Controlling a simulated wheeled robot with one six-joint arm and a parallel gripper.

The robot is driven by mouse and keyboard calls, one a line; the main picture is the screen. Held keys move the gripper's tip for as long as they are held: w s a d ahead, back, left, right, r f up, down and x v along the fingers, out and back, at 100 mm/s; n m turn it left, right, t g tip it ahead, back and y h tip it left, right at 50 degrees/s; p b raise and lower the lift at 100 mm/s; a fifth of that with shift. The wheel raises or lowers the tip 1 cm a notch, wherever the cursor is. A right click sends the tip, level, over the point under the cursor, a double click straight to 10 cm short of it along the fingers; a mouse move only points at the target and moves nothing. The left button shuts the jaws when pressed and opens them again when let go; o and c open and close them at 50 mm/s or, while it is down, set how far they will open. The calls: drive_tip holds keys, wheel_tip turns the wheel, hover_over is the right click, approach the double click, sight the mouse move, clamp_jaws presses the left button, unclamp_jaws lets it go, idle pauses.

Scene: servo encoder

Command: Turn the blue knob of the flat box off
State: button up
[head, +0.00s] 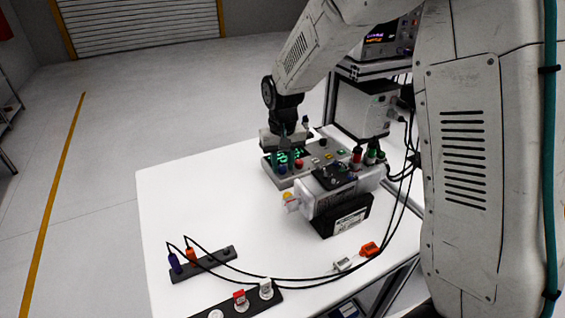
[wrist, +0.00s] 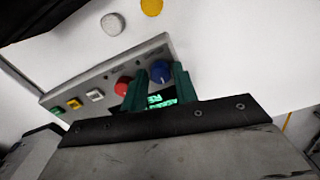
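The flat box (head: 311,163) is grey and lies at the back of the white table, with buttons, knobs and a green-lit display on its top. In the wrist view, the box (wrist: 108,78) runs diagonally. Its blue knob (wrist: 161,72) shows between the tips of my two green fingers. The blue knob also shows in the head view (head: 283,169). My gripper (wrist: 160,70) is open, with its fingers on either side of the knob; I cannot tell whether they touch it. In the head view my gripper (head: 280,160) is above the box's left end, hiding part of the display.
A red knob (wrist: 123,85) sits close beside my left finger. A grey-white device on a black base (head: 347,214) stands in front of the box. Black cables cross the table's right side. A black strip with plugs (head: 215,261) lies nearer. The table's left is clear.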

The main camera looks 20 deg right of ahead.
sight(283, 167)
drive_tip(key=shift+o, duration=0.8)
wheel_tip(283, 167, up, 7)
drive_tip(key=shift+r, duration=0.4)
